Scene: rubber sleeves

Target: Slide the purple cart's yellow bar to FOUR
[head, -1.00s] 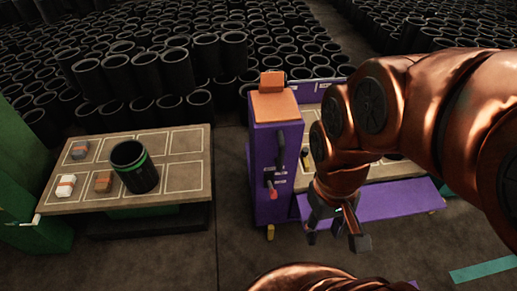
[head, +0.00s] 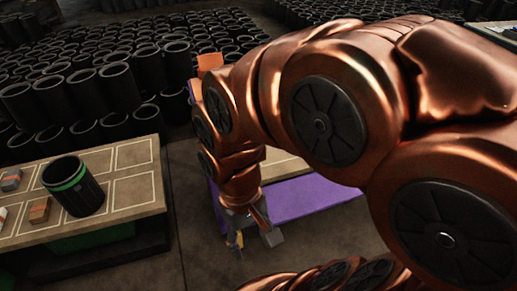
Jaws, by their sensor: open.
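The purple cart (head: 312,196) is in the middle of the head view, mostly hidden behind my arm. Its purple lower ledge, part of its tan top and its orange upper block (head: 208,63) show. My gripper (head: 253,240) points down in front of the cart, with its fingers open and nothing seen between them. A small yellow part (head: 239,240) shows beside the fingers; I cannot tell whether it is the bar or a cart foot. The cart's front panel, any scale and the FOUR mark are hidden by my arm.
A tan table (head: 135,190) at left holds a black sleeve with a green band (head: 74,186) and small blocks, including an orange and grey one (head: 39,210). Many black sleeves (head: 118,88) stand behind. Dark floor (head: 195,220) is clear between table and cart.

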